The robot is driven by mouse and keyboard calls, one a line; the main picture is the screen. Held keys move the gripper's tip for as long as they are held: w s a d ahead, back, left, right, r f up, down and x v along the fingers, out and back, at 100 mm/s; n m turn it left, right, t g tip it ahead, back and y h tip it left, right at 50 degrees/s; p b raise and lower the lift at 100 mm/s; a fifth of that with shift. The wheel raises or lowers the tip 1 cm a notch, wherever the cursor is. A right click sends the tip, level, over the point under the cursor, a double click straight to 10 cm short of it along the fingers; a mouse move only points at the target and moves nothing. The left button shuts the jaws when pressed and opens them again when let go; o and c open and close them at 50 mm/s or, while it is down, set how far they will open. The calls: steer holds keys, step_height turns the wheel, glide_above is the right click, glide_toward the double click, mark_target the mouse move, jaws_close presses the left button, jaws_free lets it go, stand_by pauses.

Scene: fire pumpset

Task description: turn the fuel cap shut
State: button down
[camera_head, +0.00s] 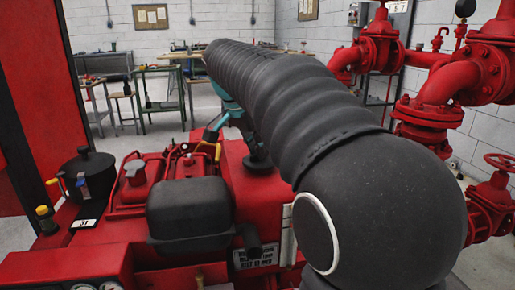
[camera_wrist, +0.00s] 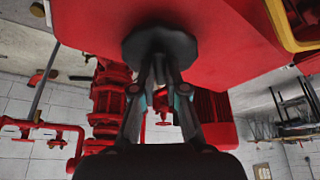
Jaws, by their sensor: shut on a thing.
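The fuel cap (camera_wrist: 160,42) is a dark, round, wide disc against the red tank (camera_wrist: 225,50) in the wrist view. My gripper (camera_wrist: 159,68) reaches up to it from below in that view, its two fingers close together and shut on the cap's raised middle. In the head view my thick black ribbed arm crosses the picture and hides part of the red machine. The gripper's teal parts show beyond the arm, above the red top. A dark round piece (camera_head: 257,162) there looks like the cap. The exact finger contact is partly hidden.
A black pot-like canister (camera_head: 88,175) and a dark rounded engine box (camera_head: 190,208) stand on the red machine at left. Red pipes with flanges (camera_head: 430,110) and a valve wheel (camera_head: 500,161) are at right. Workbenches (camera_head: 160,72) stand at the back.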

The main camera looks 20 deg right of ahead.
steer(key=m+g, duration=0.1)
steer(key=m, duration=0.3)
steer(key=m+g, duration=0.1)
steer(key=m, duration=0.1)
steer(key=shift+w+m+g, duration=0.25)
steer(key=shift+m+g, duration=0.05)
stand_by(0.5)
steer(key=c, duration=1.2)
jaws_free()
steer(key=shift+v, duration=3.8)
steer(key=shift+f, duration=0.1)
